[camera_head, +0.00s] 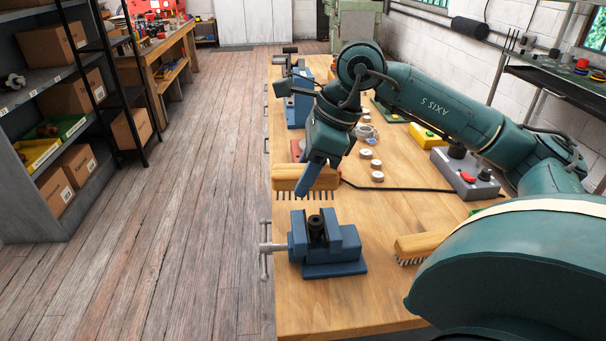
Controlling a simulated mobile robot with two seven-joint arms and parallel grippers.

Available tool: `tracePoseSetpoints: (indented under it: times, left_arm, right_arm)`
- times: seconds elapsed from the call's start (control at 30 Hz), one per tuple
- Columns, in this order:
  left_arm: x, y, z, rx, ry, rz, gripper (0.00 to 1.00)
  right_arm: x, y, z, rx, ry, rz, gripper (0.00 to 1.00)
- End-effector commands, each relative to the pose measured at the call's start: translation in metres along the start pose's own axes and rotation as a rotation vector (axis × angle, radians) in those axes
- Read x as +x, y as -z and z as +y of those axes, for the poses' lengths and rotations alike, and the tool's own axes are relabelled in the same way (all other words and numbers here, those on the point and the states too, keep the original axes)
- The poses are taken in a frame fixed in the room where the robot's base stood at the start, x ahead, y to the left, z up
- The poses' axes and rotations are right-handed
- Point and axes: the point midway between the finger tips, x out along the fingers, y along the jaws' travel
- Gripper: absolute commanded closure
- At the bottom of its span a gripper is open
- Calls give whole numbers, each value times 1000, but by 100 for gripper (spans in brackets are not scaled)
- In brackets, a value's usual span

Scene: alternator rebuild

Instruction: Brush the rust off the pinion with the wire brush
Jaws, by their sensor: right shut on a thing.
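A dark cylindrical pinion (317,229) stands upright between the jaws of a blue bench vise (335,268) near the front left of the wooden bench. My right gripper (311,180) is shut on a wooden-backed brush with dark bristles (285,178), which looks like the wire brush. The bristles point down. The brush is behind the vise in the picture, apart from the pinion. The rust on the pinion is too small to make out. My left gripper is not in view.
A second wooden brush (418,243) lies right of the vise, partly hidden by my right arm. A control box with a red button (465,176), a yellow box (427,135), white round parts (377,176) and a black cable lie further back. Bench space (395,215) right of the vise is clear.

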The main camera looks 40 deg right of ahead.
Motion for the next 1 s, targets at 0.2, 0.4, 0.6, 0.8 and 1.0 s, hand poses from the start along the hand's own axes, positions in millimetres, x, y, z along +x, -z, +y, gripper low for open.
tracePoseSetpoints:
  times: [0.2,0.4,0.6,0.8,1.0]
  left_arm:
    - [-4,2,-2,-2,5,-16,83]
    - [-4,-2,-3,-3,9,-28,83]
    - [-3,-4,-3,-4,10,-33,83]
    - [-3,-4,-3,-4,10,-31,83]
    - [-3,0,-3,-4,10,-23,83]
  right_arm:
    - [-16,-4,-1,1,1,-2,80]
    - [-20,-4,-2,2,1,-2,80]
    - [-19,-4,-2,1,1,-1,80]
    - [-19,-4,-2,1,1,-1,80]
    - [-19,-4,-2,1,1,-1,80]
